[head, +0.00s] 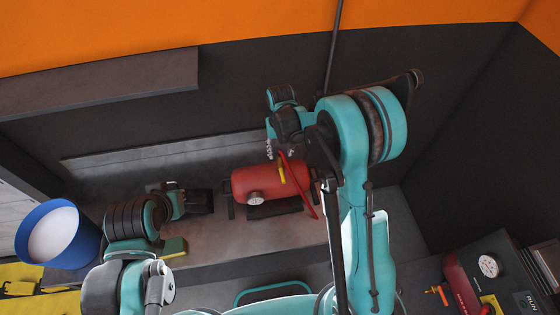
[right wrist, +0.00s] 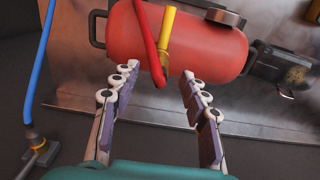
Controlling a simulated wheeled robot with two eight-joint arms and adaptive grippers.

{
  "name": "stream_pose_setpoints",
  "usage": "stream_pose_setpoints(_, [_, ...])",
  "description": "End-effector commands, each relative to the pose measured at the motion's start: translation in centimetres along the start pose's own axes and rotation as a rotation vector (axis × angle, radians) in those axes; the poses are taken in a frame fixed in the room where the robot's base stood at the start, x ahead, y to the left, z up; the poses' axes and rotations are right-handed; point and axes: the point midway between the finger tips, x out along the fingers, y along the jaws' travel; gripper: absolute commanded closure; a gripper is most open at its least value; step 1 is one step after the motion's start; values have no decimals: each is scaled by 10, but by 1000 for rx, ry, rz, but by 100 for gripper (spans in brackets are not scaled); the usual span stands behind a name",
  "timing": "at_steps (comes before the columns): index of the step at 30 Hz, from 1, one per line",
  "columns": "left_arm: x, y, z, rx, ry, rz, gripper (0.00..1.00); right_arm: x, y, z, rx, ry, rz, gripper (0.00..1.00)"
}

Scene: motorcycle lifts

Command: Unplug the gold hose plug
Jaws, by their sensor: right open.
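A red tank (head: 258,183) lies on its side on the grey bench, with a yellow-gold piece (head: 282,173) and a red hose (head: 305,190) at its top. In the right wrist view the yellow piece (right wrist: 167,32) is a slim upright cylinder beside the red hose (right wrist: 150,45), in front of the tank (right wrist: 205,45). My right gripper (head: 270,148) is open and empty; its fingers (right wrist: 158,76) point at the tank, apart on either side of the hose's lower bend. My left gripper (head: 195,202) is left of the tank; its fingers are too dark to read.
A blue hose (right wrist: 40,65) with a brass-coloured end fitting (right wrist: 35,138) shows at the wrist view's left. A blue bucket (head: 58,233) and yellow sponge (head: 174,247) are left. Another red tank (head: 460,280) is at lower right.

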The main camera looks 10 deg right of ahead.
Motion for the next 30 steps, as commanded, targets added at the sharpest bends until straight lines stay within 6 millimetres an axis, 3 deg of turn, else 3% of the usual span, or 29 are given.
stream_pose_setpoints(3, [18,0,12,0,0,0,100,24,0,0,0,0,0,55])
stream_pose_setpoints(9, [34,0,24,0,0,0,100,44,0,0,0,0,0,55])
stream_pose_setpoints(30, [36,0,26,0,0,0,100,46,0,0,0,0,0,55])
